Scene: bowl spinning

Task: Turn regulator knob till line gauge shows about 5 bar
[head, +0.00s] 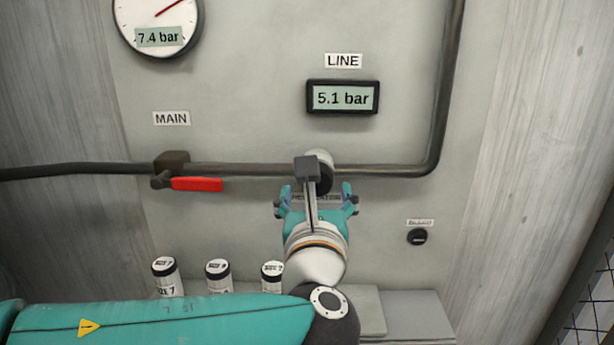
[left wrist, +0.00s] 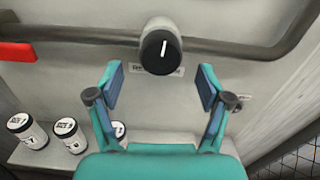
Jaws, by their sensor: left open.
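The line gauge (head: 343,97) on the panel reads 5.1 bar under its LINE label. The regulator knob (left wrist: 160,53) is a black round knob with a white mark, tilted slightly from upright, seen in the left wrist view. In the head view the knob (head: 326,180) is mostly hidden behind my left wrist camera part. My left gripper (head: 317,192) is open, below and in front of the knob. In the left wrist view the fingers (left wrist: 160,84) stand apart, and the knob lies beyond them with nothing between the pads. My right gripper is not in view.
A main gauge (head: 158,24) reads 7.4 bar. A red valve handle (head: 197,184) sits on the dark pipe (head: 90,169) at left. A small black knob (head: 417,236) is at lower right. Several labelled canisters (head: 218,276) stand on the ledge (head: 415,312) below.

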